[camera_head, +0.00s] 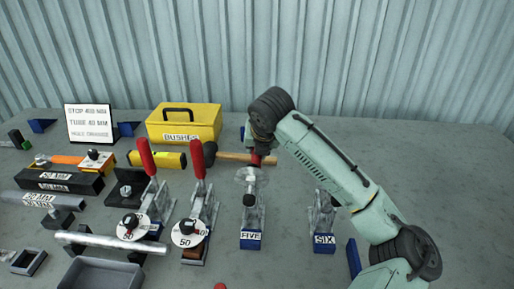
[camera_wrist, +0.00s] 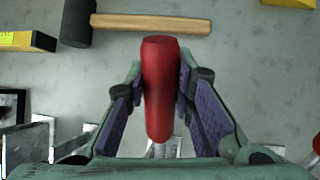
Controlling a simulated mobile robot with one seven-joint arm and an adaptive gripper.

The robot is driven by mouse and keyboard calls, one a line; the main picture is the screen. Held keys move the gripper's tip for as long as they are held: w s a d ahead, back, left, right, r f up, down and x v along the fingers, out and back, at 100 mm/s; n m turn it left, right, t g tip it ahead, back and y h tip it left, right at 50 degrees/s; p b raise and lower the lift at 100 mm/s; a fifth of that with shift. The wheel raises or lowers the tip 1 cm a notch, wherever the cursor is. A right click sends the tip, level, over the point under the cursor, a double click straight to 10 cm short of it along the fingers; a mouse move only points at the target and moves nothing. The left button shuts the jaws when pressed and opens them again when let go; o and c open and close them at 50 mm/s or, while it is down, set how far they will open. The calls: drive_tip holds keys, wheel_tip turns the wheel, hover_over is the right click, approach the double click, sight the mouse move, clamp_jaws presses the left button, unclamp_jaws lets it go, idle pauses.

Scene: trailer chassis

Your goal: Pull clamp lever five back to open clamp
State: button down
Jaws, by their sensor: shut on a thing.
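Clamp five (camera_head: 251,221) stands on a blue base labelled FIVE near the middle of the table in the head view. My gripper (camera_head: 255,160) is over its upper end and hides most of the lever there. In the wrist view the red lever handle (camera_wrist: 159,85) lies between the two fingers of my gripper (camera_wrist: 160,105). The gripper is shut on this handle. The metal stem below the handle is only partly visible.
Two clamps with red levers (camera_head: 199,180) stand close on the left. Clamp SIX (camera_head: 322,221) stands to the right. A mallet (camera_wrist: 150,24) lies behind clamp five, near a yellow BUSHES box (camera_head: 184,123). The table's far right is clear.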

drive_tip(key=c, duration=1.3)
unclamp_jaws()
drive_tip(key=shift+f, duration=0.1)
drive_tip(key=shift+c, duration=0.2)
drive_tip(key=v, duration=1.2)
